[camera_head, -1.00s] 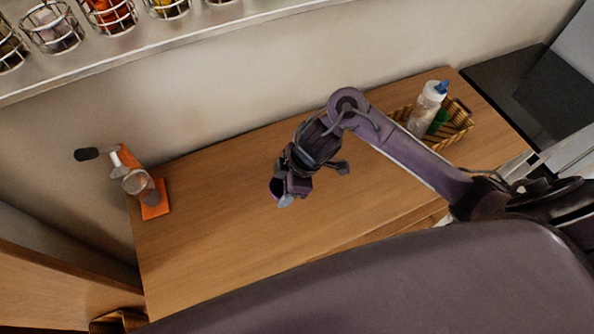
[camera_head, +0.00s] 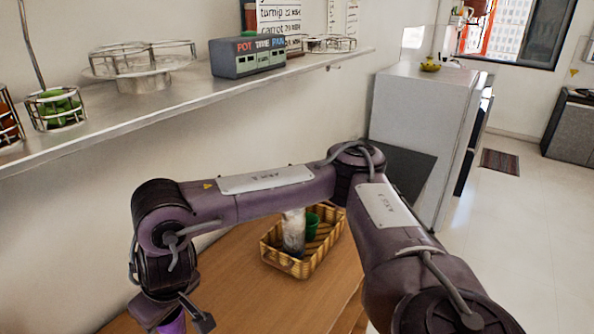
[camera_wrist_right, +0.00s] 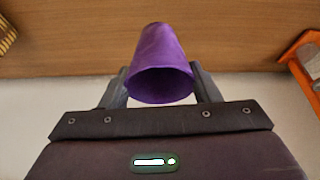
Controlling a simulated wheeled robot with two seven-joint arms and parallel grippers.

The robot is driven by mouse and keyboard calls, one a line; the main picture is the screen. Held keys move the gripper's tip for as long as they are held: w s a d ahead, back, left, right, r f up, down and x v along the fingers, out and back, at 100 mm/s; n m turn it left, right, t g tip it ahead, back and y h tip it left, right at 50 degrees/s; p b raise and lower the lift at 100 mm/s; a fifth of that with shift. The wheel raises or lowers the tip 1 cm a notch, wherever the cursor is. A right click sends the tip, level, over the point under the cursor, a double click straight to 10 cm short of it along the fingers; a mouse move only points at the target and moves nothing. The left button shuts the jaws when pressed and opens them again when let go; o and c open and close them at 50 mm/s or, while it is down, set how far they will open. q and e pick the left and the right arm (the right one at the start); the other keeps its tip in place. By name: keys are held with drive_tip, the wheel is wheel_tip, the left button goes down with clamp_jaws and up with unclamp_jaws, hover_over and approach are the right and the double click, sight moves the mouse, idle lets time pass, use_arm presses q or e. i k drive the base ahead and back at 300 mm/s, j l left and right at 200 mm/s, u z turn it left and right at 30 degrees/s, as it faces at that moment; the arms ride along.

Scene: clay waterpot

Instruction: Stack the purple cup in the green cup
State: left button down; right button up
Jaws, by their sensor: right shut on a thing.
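The purple cup (camera_wrist_right: 160,60) is between the two fingers of my right gripper (camera_wrist_right: 160,88), which is shut on it. In the head view the purple cup (camera_head: 173,322) shows only in part at the bottom edge, below my right gripper (camera_head: 178,318). The green cup (camera_head: 311,225) stands inside the wicker basket (camera_head: 302,268), beside a clear bottle (camera_head: 293,236). My right arm passes in front of the bottle's top. My left gripper is not in view.
The wooden table (camera_head: 270,310) is clear in front of the basket. A metal shelf (camera_head: 190,100) runs along the wall above, with a timer box (camera_head: 247,57) on it. An orange object (camera_wrist_right: 302,62) is at the right of the wrist view.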

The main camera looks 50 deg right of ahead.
sight(309, 231)
drive_tip(key=k+l, duration=0.1)
drive_tip(key=l, duration=0.9)
drive_tip(key=k+l+u, duration=0.1)
drive_tip(key=l, duration=0.35)
drive_tip(key=k+l, duration=0.15)
drive_tip(key=l, duration=0.35)
